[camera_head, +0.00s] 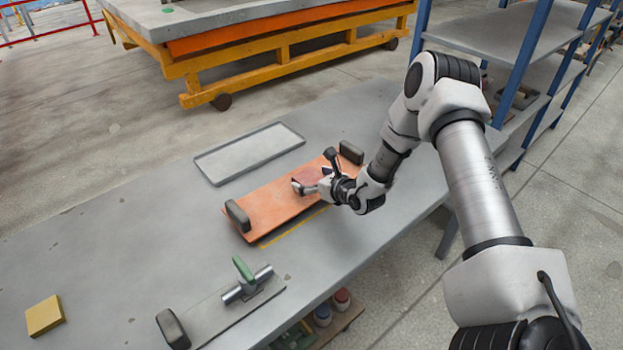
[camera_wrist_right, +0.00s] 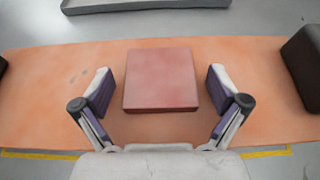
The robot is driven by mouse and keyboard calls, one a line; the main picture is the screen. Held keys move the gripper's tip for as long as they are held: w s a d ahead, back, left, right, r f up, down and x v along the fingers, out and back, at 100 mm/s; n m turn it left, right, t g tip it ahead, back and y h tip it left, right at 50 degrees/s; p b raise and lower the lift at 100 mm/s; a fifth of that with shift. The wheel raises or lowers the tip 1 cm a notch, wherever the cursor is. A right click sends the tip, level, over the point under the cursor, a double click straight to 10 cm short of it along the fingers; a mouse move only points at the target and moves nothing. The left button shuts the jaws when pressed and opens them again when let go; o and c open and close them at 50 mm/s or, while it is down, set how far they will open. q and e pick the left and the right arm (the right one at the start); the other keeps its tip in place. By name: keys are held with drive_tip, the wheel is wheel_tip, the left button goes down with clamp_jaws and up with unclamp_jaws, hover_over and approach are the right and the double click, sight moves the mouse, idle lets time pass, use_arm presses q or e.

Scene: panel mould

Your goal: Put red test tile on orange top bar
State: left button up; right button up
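The red test tile (camera_wrist_right: 160,80) lies flat on the orange top bar (camera_wrist_right: 40,110). In the head view the bar (camera_head: 265,210) lies on the grey table with a dark block at each end, and the tile (camera_head: 308,175) is partly hidden by my right gripper (camera_head: 302,185). My right gripper is open. In the right wrist view its two fingers (camera_wrist_right: 161,92) stand on either side of the tile, with a gap between each finger and the tile. My left gripper is not in view.
A shallow grey tray (camera_head: 205,165) lies behind the bar. A grey plate with a green-handled tool (camera_head: 244,268) and a dark block (camera_head: 173,330) is at the front. A yellow block (camera_head: 44,316) sits at front left. The table's left part is mostly clear.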

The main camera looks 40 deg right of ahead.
drive_tip(key=shift+r, duration=0.2)
drive_tip(key=p+v, duration=0.2)
drive_tip(key=v, duration=1)
drive_tip(key=shift+p, duration=0.35)
idle(0.7)
